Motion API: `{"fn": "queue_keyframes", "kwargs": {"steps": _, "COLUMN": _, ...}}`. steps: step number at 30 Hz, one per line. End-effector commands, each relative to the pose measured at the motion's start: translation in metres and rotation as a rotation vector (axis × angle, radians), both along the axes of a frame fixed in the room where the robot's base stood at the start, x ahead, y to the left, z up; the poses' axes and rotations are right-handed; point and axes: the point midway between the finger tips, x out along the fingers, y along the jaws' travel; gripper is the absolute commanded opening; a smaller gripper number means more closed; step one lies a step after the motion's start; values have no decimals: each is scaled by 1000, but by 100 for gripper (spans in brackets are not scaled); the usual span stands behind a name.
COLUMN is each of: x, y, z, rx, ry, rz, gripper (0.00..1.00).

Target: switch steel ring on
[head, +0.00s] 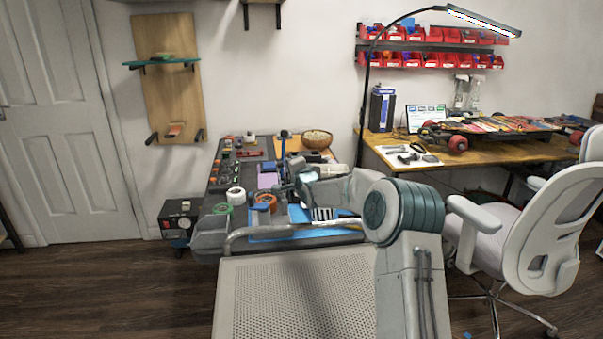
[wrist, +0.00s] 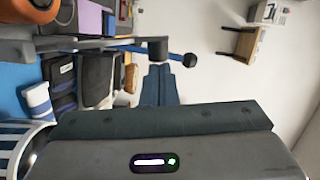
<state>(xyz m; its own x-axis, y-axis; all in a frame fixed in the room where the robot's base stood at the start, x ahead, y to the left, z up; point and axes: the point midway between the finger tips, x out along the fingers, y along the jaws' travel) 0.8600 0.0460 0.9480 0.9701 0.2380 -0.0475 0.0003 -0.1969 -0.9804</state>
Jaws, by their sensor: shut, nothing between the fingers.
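No steel ring switch can be made out for certain at this size. A dark panel with several small switches and lit buttons (head: 222,165) runs along the left side of the workbench (head: 262,146) in the head view. My gripper (wrist: 159,68) shows in the wrist view with its two dark teal fingers together and nothing between them. In the head view my arm reaches over the right part of the bench, to the right of the panel. The fingertips touch nothing visible; pale wall or floor shows beyond them.
An orange roll (head: 265,202), a white roll (head: 236,196) and a bowl (head: 317,139) lie on the bench. A black box with a gauge (head: 180,220) stands left; a chair (head: 545,220) stands right.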

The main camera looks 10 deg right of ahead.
Motion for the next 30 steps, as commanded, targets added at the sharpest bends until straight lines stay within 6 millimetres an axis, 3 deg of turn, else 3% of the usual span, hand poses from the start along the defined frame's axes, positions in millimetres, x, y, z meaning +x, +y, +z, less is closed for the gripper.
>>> {"fn": "queue_keyframes", "kwargs": {"steps": 18, "x": -1, "y": 76, "z": -12, "rx": -585, "ry": -2, "rz": 4, "gripper": 0}}
{"fn": "queue_keyframes", "kwargs": {"steps": 30, "x": 0, "y": 106, "z": -32, "rx": -889, "ry": -1, "rz": 3, "gripper": 0}}
